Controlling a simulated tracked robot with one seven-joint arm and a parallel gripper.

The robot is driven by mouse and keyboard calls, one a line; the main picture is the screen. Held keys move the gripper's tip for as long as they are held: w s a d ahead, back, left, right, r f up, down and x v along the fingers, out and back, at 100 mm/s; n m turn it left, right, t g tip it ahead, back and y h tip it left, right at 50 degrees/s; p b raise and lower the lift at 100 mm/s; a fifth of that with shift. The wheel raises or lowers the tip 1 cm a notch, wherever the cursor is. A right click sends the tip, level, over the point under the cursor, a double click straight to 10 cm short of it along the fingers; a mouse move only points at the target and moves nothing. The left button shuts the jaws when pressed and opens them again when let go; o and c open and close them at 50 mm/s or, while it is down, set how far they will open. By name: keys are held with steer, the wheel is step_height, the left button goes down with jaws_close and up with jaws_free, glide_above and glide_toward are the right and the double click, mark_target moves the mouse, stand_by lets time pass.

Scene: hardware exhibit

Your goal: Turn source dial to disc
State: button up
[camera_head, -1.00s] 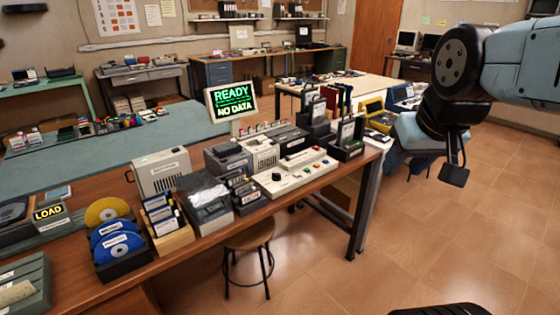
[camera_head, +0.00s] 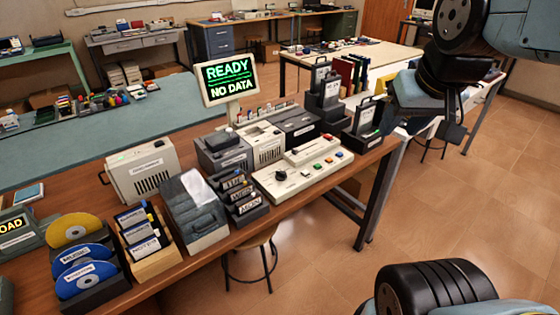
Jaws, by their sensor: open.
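A cream control console (camera_head: 318,173) stands near the front edge of the wooden bench. A dark round dial (camera_head: 281,175), which looks like the source dial, is on its left part, with several coloured buttons to its right. The dial's pointer and label are too small to read. A screen (camera_head: 230,82) behind it reads "READY" and "NO DATA". My gripper (camera_head: 430,118) is open and empty at the upper right, in the air beyond the bench's right end. It is well apart from the console and the dial.
Blue and gold discs (camera_head: 82,265) stand in a black rack at left. A grey case (camera_head: 196,210) and a cartridge rack (camera_head: 243,199) sit left of the console. A black upright holder (camera_head: 362,130) is on its right. A stool (camera_head: 250,250) stands under the bench edge. Floor at right is clear.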

steer(key=shift+o, duration=1.3)
steer(key=shift+w+a, duration=0.1)
steer(key=shift+w, duration=0.05)
steer(key=shift+o, duration=0.7)
steer(key=w+a+m+g+y, duration=0.1)
steer(key=w+a, duration=0.2)
steer(key=w, duration=0.4)
steer(key=shift+w+f+m+g, duration=0.35)
steer(key=shift+f+m+g, duration=0.05)
steer(key=shift+f, duration=0.05)
steer(key=m+g+h, duration=0.1)
steer(key=m+g, duration=0.3)
steer(key=m, duration=0.1)
glide_above(280, 172)
step_height(280, 172, down, 16)
step_height(280, 172, down, 13)
steer(key=shift+f, duration=0.15)
steer(key=c, duration=1)
